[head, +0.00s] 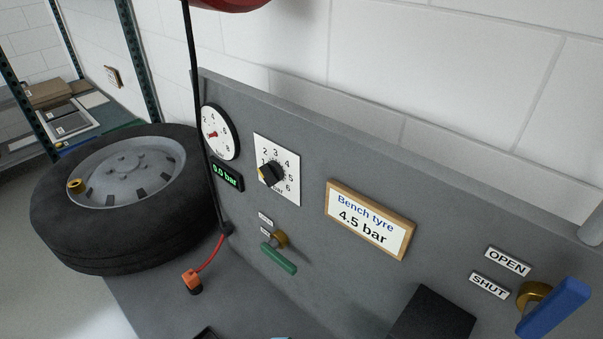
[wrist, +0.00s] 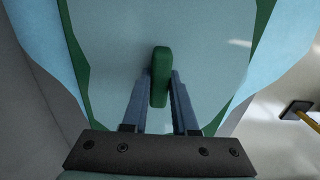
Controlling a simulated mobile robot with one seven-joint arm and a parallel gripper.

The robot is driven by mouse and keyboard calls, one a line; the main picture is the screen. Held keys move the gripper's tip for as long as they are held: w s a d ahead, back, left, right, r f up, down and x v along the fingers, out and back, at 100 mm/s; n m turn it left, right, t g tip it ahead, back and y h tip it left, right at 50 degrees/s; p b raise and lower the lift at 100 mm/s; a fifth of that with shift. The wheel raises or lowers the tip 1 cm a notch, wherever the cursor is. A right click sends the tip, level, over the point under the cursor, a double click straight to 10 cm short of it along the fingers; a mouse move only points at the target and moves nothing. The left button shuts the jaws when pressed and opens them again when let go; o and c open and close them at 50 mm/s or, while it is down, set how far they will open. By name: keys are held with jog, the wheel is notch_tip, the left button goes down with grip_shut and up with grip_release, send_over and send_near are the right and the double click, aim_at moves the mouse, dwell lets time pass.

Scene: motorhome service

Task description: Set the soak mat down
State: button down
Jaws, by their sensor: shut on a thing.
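In the wrist view the soak mat (wrist: 215,50) fills most of the picture as a pale grey-green sheet with green edges and light blue parts at both sides. A green upright grip (wrist: 160,78) stands at its middle. My gripper (wrist: 160,85) is shut on this green grip, one finger on each side. The mat's underside is hidden, so I cannot tell whether it touches anything below. In the head view my gripper does not show. Only a sliver of light blue (head: 276,337) shows at the bottom edge, and I cannot tell what it is.
A grey panel carries a round gauge (head: 219,132), a dial (head: 271,174), a "Bench tyre 4.5 bar" sign (head: 369,219), a green lever (head: 279,259) and a blue lever (head: 556,306). A tyre (head: 120,195) lies left. A small dark object (wrist: 297,108) lies right of the mat.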

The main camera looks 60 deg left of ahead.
jog(key=c, duration=0.7)
grip_release()
notch_tip(320, 180, up, 12)
jog(key=shift+r, duration=0.1)
dwell(0.4)
